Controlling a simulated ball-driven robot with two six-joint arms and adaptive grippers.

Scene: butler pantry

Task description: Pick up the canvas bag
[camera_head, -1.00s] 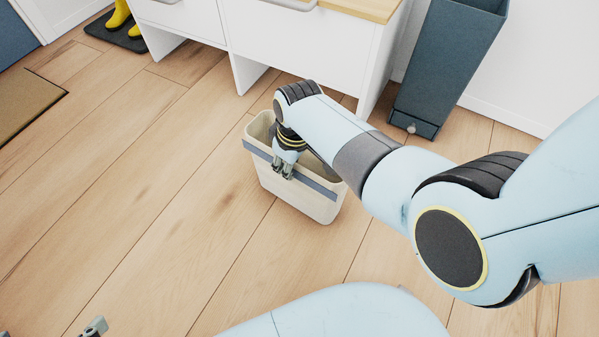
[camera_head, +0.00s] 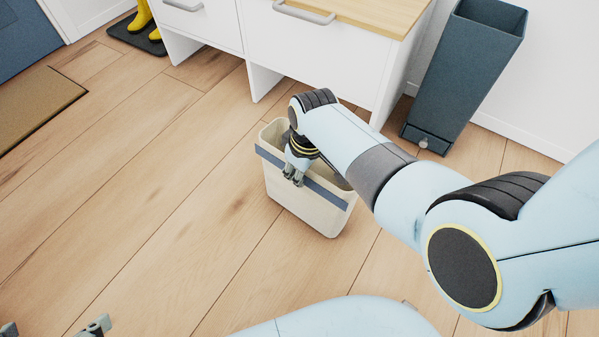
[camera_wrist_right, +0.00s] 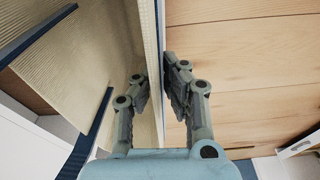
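The canvas bag (camera_head: 310,208) is cream with a blue-grey band below its rim. It stands upright and open-topped on the wood floor, in front of the white cabinet. My right gripper (camera_head: 293,180) reaches down at its near left wall. In the right wrist view, the fingers (camera_wrist_right: 157,82) straddle the bag's wall (camera_wrist_right: 150,25), one inside and one outside, closed in on it. My arm hides part of the bag's far rim. My left gripper (camera_head: 54,329) shows only its two fingertips at the bottom left edge, spread wide and empty.
The white cabinet (camera_head: 320,58) with a wood top stands just behind the bag. A tall blue-grey bin (camera_head: 460,75) is at the right by the wall. Yellow boots (camera_head: 143,18) on a dark mat and a brown mat (camera_head: 35,105) lie left. The floor left of the bag is clear.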

